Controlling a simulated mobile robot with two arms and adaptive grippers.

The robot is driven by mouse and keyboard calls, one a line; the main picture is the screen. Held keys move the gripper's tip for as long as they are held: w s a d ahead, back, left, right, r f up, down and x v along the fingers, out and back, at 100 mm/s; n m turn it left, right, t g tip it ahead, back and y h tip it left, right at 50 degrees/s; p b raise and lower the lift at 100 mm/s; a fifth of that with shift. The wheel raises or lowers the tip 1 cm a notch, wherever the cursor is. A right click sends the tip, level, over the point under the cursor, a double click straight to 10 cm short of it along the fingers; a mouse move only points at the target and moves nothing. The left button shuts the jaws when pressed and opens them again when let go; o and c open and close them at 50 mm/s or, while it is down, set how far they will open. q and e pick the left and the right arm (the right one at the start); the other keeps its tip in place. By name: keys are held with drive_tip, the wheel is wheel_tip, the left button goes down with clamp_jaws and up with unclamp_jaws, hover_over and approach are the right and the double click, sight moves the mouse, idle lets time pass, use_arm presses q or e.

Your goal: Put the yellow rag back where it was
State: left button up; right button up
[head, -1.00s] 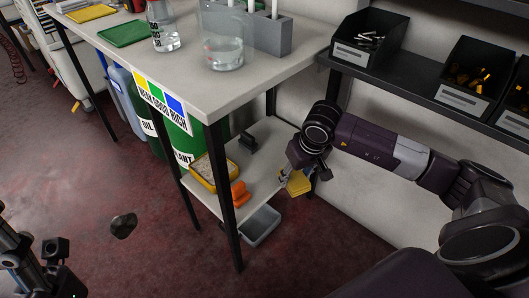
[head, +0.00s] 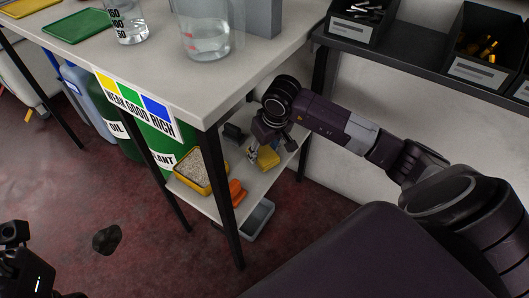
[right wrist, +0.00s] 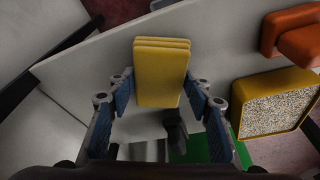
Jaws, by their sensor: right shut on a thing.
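The yellow rag (head: 264,158) is a folded pad over the far right part of the lower shelf (head: 262,183) of the table. My right gripper (head: 258,150) is shut on it. In the right wrist view the rag (right wrist: 162,75) sits between the two blue-padded fingers, with the pale shelf behind it. I cannot tell whether the rag touches the shelf. Only a dark part of my left arm shows at the lower left of the head view, and its jaws cannot be made out.
The shelf also holds a yellow tray of grains (head: 188,182), an orange object (head: 237,192) and a black object (head: 235,133). A grey bin (head: 257,220) stands below. The table top (head: 170,60) overhangs the shelf. A dark lump (head: 107,238) shows against the floor.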

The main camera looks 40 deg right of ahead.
drive_tip(key=shift+f, duration=0.1)
drive_tip(key=shift+f, duration=0.15)
drive_tip(key=o, duration=1.1)
drive_tip(key=shift+r, duration=0.2)
